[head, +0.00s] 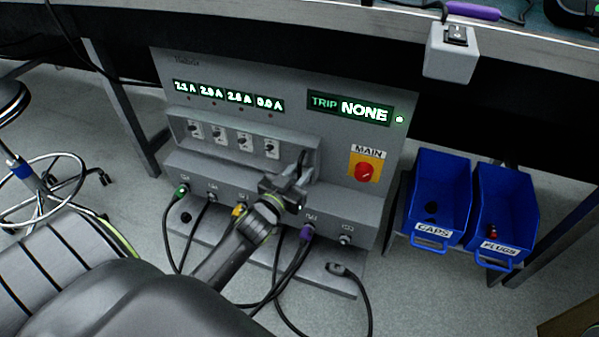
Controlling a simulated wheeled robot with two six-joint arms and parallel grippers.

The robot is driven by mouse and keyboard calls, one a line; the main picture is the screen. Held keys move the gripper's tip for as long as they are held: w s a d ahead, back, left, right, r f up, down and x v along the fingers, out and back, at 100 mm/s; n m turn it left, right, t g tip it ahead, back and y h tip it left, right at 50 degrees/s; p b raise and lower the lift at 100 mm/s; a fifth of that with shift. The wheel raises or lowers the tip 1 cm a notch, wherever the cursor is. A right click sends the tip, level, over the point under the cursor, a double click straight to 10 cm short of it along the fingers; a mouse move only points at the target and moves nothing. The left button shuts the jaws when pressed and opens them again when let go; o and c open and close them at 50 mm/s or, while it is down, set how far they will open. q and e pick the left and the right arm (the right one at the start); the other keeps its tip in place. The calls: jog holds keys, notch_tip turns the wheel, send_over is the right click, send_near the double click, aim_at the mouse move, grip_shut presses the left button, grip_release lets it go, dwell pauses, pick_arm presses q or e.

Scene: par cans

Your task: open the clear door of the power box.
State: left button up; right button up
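The power box (335,150) is a grey cabinet under the bench, with a row of several breaker switches in a framed recess. The clear door (255,130) seems to lie over this row, but it is too transparent to tell exactly how it sits. My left gripper (299,182) is at the lower right corner of the recess, close to its frame. Whether it touches the door, and how far its fingers are apart, cannot be made out. My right gripper is not in view.
A red MAIN knob (365,172) on a yellow plate is right of the recess. Cables plug in along the lower ledge, including a purple plug (306,233). Blue CAPS (437,200) and PLUGS (503,212) bins hang at right. The bench edge (330,22) runs above.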

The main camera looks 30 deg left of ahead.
pick_arm(q)
jog(key=shift+c, duration=0.5)
grip_shut()
